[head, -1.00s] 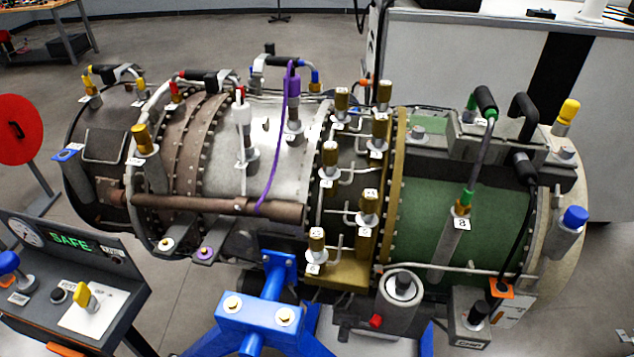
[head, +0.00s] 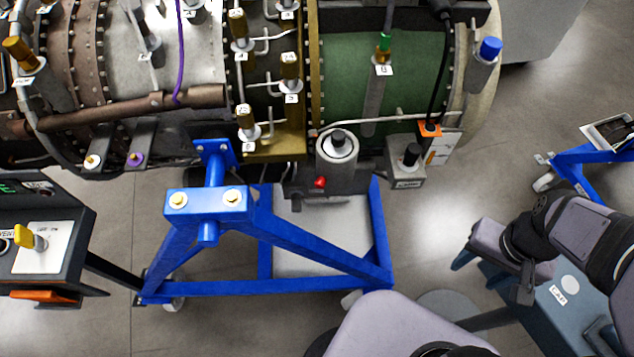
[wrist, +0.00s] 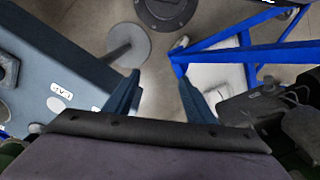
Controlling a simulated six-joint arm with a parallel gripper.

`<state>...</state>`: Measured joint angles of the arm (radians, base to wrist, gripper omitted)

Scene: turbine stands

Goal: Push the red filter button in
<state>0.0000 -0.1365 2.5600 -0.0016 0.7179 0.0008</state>
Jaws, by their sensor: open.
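The red filter button (head: 320,182) is a small red knob low on the front of a grey cylindrical filter housing (head: 337,160) with a black cap, under the green part of the turbine. It appears to stick out from the housing. My gripper shows in the wrist view (wrist: 158,97) with its two blue-grey fingers apart and nothing between them. In the head view, my arm comes in from the right, with the gripper low and to the right of the button, well apart from it. I cannot make out the button in the wrist view.
The blue stand frame (head: 315,288) is below the housing. A grey box with a black knob (head: 411,155) is right of it. A blue-grey labelled cart (head: 560,300) lies under my arm. A control panel (head: 70,215) is at left. Floor is open between stand and arm.

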